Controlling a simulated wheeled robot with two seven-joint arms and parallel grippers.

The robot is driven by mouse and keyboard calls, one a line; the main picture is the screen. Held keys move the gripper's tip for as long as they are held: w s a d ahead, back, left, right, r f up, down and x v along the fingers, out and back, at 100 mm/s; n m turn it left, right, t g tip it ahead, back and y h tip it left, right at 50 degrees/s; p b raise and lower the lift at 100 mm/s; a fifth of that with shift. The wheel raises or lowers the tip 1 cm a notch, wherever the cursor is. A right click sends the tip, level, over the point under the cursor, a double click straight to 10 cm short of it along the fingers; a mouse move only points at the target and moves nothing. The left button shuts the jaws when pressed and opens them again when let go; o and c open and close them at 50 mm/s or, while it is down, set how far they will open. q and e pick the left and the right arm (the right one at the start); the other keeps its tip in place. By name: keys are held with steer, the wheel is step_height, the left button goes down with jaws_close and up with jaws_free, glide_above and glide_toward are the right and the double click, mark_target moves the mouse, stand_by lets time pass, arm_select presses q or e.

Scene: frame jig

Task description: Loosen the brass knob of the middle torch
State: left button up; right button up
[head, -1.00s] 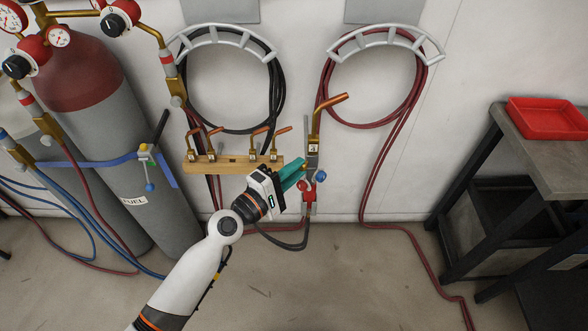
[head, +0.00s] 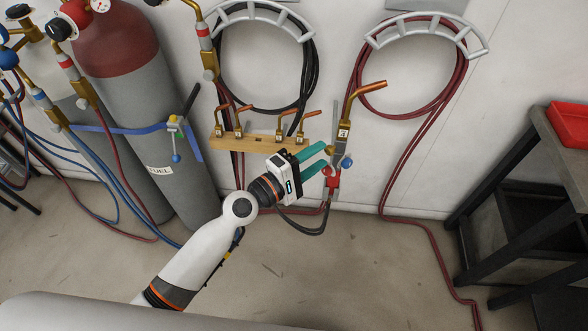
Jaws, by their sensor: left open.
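One torch (head: 339,150) hangs upright against the wall, with a copper tip bent to the right, a small numbered tag, a grey body, and red and blue knobs at its lower end. Brass (head: 346,115) shows at the base of its tip; I cannot make out a separate brass knob. My left gripper (head: 325,156) is just left of the torch's lower body, its two teal fingers spread apart and pointing at it. Nothing shows between the fingers; whether a fingertip touches the torch is unclear. My right gripper is not in view.
A wooden rack (head: 265,143) with several copper-tipped nozzles sits left of the torch. Hoses hang from two wall brackets (head: 262,12). Gas cylinders (head: 150,110) with regulators stand at the left. A dark bench (head: 555,150) with a red tray (head: 572,124) stands at the right.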

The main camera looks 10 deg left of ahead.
arm_select(q)
steer(key=b+v, duration=0.2)
steer(key=v, duration=0.8)
steer(key=shift+s+a+b, duration=0.15)
steer(key=shift+b, duration=0.2)
steer(key=w+a+f+m+g+y, duration=0.1)
steer(key=a+f+y, duration=0.2)
steer(key=f, duration=0.7)
steer(key=w+a+f+m+y, duration=0.1)
steer(key=a+f+y, duration=0.2)
steer(key=f, duration=0.7)
steer(key=s+a+f+m+g+y, duration=0.2)
steer(key=s+a+f, duration=0.15)
steer(key=f, duration=0.45)
steer(key=s+a+f+m+g+y, duration=0.15)
steer(key=s+f, duration=0.25)
steer(key=f, duration=0.5)
steer(key=s+a+f+m+g+y, duration=0.1)
steer(key=s+f+m+g, duration=0.1)
steer(key=s+f, duration=0.4)
steer(key=s+a+f+m+g+y, duration=0.1)
steer(key=s+f+m+g, duration=0.2)
steer(key=s, duration=1)
steer(key=s+a+f+m+g+y, duration=0.1)
steer(key=s+a+f+m+g, duration=0.1)
steer(key=s+f, duration=0.7)
steer(key=shift+s+m, duration=0.65)
steer(key=shift+s, duration=0.2)
